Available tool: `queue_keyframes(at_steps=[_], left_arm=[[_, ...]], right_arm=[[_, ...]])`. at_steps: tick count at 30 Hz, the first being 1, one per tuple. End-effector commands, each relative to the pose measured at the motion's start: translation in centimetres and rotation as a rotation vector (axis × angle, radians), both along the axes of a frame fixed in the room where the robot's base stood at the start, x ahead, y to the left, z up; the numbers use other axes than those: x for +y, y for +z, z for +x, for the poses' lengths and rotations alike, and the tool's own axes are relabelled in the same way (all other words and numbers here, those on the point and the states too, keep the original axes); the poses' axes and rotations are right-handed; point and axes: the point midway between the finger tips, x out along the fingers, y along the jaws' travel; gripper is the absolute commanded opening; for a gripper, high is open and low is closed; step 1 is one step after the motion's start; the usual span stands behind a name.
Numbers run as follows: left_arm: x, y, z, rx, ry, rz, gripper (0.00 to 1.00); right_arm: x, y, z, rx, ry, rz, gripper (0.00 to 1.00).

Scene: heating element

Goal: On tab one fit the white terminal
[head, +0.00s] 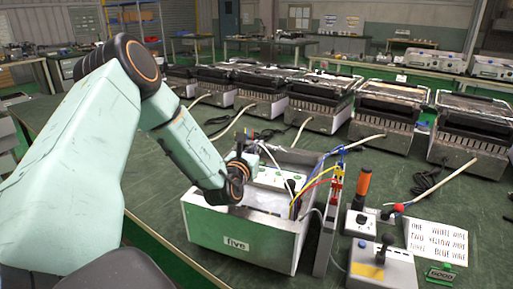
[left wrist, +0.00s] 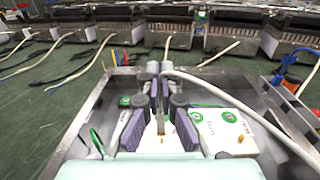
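My left gripper (head: 243,165) reaches down into the open metal box (head: 205,222) labelled "five". In the left wrist view its fingers (left wrist: 155,75) are close together at the tips. A white wire (left wrist: 225,97) starts at the fingertips and arcs to the right; its terminal is hidden between them. A white block (left wrist: 222,125) with green round labels lies in the box, below the fingers. A small brass tab (left wrist: 161,128) shows between the fingers, and another (left wrist: 240,138) stands to the right. Which is tab one is unreadable. My right gripper is not in view.
Yellow, red and blue wires (head: 318,178) rise at the box's right side beside an upright strip (head: 328,235). Right of it stand an orange-handled tool (head: 362,187), a joystick box (head: 383,268) and a wire-colour card (head: 437,241). Several grill units (head: 380,115) line the back.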

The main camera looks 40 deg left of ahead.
Motion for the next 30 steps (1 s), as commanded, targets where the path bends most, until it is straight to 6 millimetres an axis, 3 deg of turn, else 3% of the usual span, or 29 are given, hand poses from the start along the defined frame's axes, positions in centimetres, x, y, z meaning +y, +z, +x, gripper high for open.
queue_keyframes(at_steps=[30], left_arm=[[0.0, -2.3, 0.0, 0.000, 0.000, 0.000, 0.00]], right_arm=[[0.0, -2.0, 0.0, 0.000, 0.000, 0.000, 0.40]])
